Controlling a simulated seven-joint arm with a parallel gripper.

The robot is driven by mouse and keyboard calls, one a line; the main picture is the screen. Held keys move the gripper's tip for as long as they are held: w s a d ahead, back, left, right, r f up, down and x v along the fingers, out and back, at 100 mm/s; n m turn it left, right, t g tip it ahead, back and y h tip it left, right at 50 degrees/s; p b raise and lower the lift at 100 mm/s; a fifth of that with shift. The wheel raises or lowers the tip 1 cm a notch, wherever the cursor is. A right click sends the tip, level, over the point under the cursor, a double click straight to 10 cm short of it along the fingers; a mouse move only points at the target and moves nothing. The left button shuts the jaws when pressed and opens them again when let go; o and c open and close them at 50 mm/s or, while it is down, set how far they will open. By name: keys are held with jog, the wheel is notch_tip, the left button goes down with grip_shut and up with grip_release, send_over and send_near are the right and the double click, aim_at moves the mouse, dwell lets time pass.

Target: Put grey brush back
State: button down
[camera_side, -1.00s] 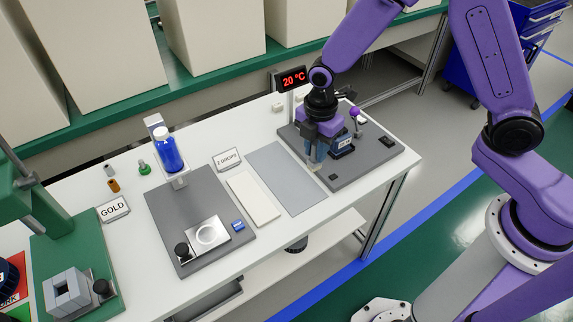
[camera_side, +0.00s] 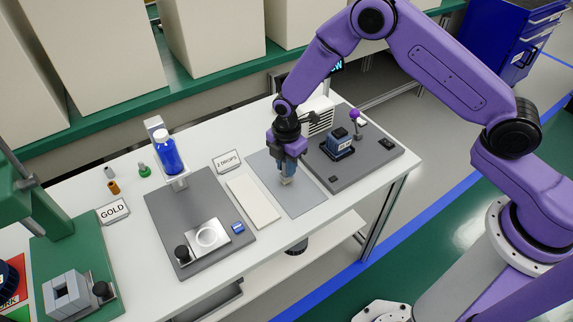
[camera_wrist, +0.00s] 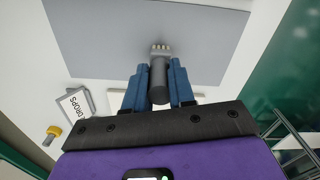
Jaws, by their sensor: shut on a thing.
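My gripper (camera_side: 287,177) is over the grey mat (camera_side: 302,203) on the white table. It is shut on the grey brush (camera_wrist: 158,78), a dark grey cylinder with pale bristles at its end, held between the two blue fingers in the wrist view. In the side view the brush shows only as a small pale tip (camera_side: 286,182) below the fingers. The bristles point away from the wrist, over the mat; whether they touch it I cannot tell.
A dark grey board (camera_side: 352,171) with a blue-black block (camera_side: 339,141) and a purple-knobbed lever (camera_side: 355,115) lies to the right. A white strip (camera_side: 253,200) and the "2 DROPS" sign (camera_side: 228,161) are left of the mat. A blue bottle (camera_side: 168,155) stands further left.

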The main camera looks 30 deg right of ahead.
jog(key=shift+f, duration=0.25)
jog(key=shift+f, duration=0.1)
jog(key=c, duration=1)
grip_release()
jog(key=shift+o, duration=0.2)
notch_tip(320, 180, up, 12)
jog(key=shift+f, duration=0.2)
jog(key=shift+r, duration=0.35)
